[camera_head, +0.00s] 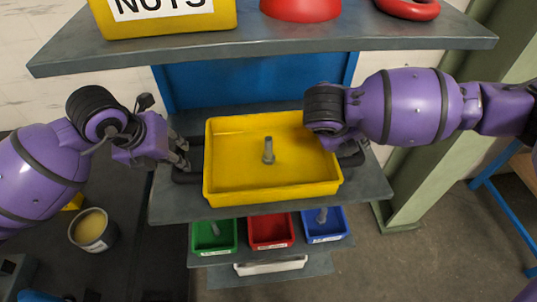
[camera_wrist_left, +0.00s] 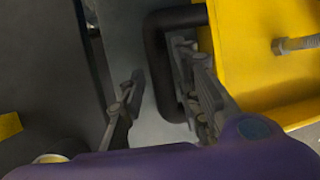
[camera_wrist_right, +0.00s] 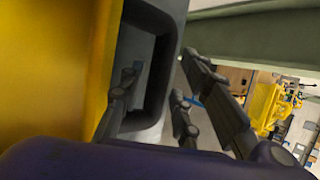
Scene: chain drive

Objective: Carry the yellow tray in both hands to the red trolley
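The yellow tray (camera_head: 225,182) sits level on a grey shelf, with a black handle on each short side. A grey bolt (camera_head: 268,152) stands inside it. My left gripper (camera_head: 180,153) is at the left handle (camera_wrist_left: 153,50); its fingers (camera_wrist_left: 160,100) are apart, one outside the handle's bar and one inside its loop. My right gripper (camera_head: 350,150) is at the right handle, partly hidden by its own wrist in the head view. In the right wrist view its fingers (camera_wrist_right: 152,108) are apart on either side of the handle's bar (camera_wrist_right: 172,65). No red trolley is in view.
An upper shelf (camera_head: 270,52) holds a yellow NUTS bin (camera_head: 165,22) and red parts (camera_head: 300,8). Below the tray are green (camera_head: 213,250), red (camera_head: 270,245) and blue (camera_head: 323,238) bins. A can (camera_head: 93,243) stands at left. A green post (camera_head: 440,120) rises at right.

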